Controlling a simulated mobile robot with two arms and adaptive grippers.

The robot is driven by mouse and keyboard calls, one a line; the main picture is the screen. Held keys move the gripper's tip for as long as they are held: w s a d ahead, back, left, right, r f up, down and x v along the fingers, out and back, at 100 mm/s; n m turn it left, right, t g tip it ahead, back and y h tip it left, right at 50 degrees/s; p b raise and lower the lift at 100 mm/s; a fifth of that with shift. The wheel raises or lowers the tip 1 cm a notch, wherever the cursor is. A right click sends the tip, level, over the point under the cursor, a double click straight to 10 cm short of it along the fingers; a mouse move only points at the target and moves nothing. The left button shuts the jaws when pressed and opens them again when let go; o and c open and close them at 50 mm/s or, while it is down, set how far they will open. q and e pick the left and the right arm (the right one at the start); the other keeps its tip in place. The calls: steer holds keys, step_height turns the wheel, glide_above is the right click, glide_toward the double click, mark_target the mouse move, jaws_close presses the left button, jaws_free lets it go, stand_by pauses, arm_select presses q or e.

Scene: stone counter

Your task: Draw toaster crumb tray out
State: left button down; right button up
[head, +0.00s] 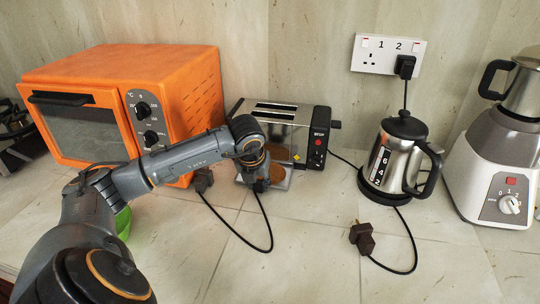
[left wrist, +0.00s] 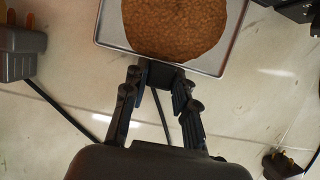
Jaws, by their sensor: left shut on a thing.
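The silver toaster (head: 297,124) with a black control end stands against the wall in the middle of the head view. Its flat metal crumb tray (head: 282,181) sticks out low at the front, and part of it is hidden behind my left arm. In the left wrist view the tray (left wrist: 229,50) carries a round layer of brown crumbs (left wrist: 185,25). My left gripper (head: 262,185) is at the tray's front edge. In the left wrist view, its fingers (left wrist: 159,77) are shut on the tray's dark handle (left wrist: 163,71). My right gripper is not in view.
An orange oven (head: 135,105) stands left of the toaster, with a green bowl (head: 123,223) partly behind my arm. A steel kettle (head: 398,160) and a white blender (head: 495,165) stand right. Loose plugs (head: 362,237) and cords lie on the counter. The front middle is mostly clear.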

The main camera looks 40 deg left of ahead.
arm_select(q)
steer(key=shift+s+d+b, duration=0.25)
steer(key=shift+s+d, duration=0.1)
steer(key=shift+s, duration=0.3)
steer(key=shift+s+d+b, duration=0.2)
steer(key=shift+s+d, duration=0.15)
steer(key=shift+s, duration=0.25)
steer(key=shift+s+d+b, duration=0.25)
steer(key=shift+s+d, duration=0.1)
steer(key=shift+s, duration=0.3)
steer(key=shift+r, duration=0.15)
steer(key=shift+r+p, duration=1.4)
steer(key=shift+r, duration=1.05)
steer(key=shift+f, duration=0.15)
